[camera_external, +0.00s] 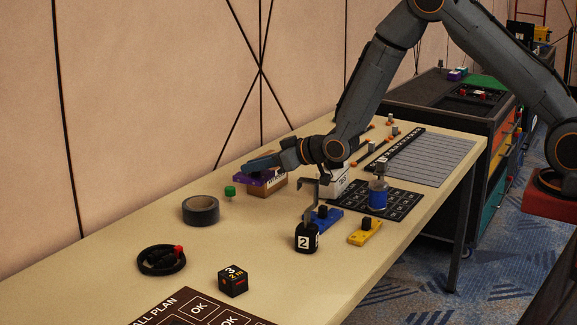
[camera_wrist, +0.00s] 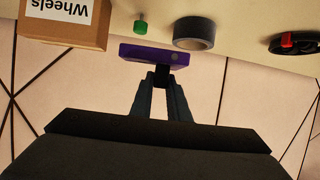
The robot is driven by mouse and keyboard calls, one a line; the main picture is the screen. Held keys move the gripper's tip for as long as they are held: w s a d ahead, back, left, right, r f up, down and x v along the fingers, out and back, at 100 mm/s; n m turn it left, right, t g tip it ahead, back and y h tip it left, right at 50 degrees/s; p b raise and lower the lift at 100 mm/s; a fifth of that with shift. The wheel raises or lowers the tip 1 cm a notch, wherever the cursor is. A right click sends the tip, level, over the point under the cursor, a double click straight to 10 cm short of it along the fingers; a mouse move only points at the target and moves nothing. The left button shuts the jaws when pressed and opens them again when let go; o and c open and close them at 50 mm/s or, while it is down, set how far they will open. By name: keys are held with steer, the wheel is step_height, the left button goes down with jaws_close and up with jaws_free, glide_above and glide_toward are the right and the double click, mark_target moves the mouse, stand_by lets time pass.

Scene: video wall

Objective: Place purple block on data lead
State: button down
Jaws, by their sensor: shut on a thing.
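A purple block (camera_wrist: 138,53) is between the fingertips of my gripper (camera_wrist: 160,76) in the wrist view. My gripper (camera_external: 260,166) is shut on it, and the purple block (camera_external: 250,180) shows in the external view beside the cardboard box, over the table's far side. A black coiled cable with a red plug, apparently the data lead (camera_external: 150,268), lies on the table at the front left. The cable also shows at the right edge of the wrist view (camera_wrist: 276,46). It is well apart from my gripper, with the tape roll between them.
A grey tape roll (camera_external: 200,217), green piece (camera_external: 230,191) and cardboard box (camera_external: 268,190) are near my gripper. A black cube (camera_external: 233,281) lies right of the cable. A black "2" weight (camera_external: 306,240) and yellow piece (camera_external: 365,232) stand mid-table. The wall rises behind.

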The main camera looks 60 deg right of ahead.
steer(key=w+a+r+n+g+y, duration=0.1)
steer(key=w+a+n+y, duration=0.1)
steer(key=a, duration=0.7)
steer(key=w+a+n+y, duration=0.1)
steer(key=a+n+y, duration=0.15)
steer(key=a, duration=0.55)
steer(key=n+g+y, duration=0.3)
glide_above(166, 257)
step_height(166, 257, down, 3)
steer(key=shift+f+b, duration=0.15)
steer(key=shift+b, duration=0.15)
steer(key=shift+y, duration=0.25)
steer(key=shift+f+p, duration=0.5)
steer(key=shift+f, duration=2)
steer(key=shift+f, duration=0.15)
steer(key=c, duration=1.7)
jaws_free()
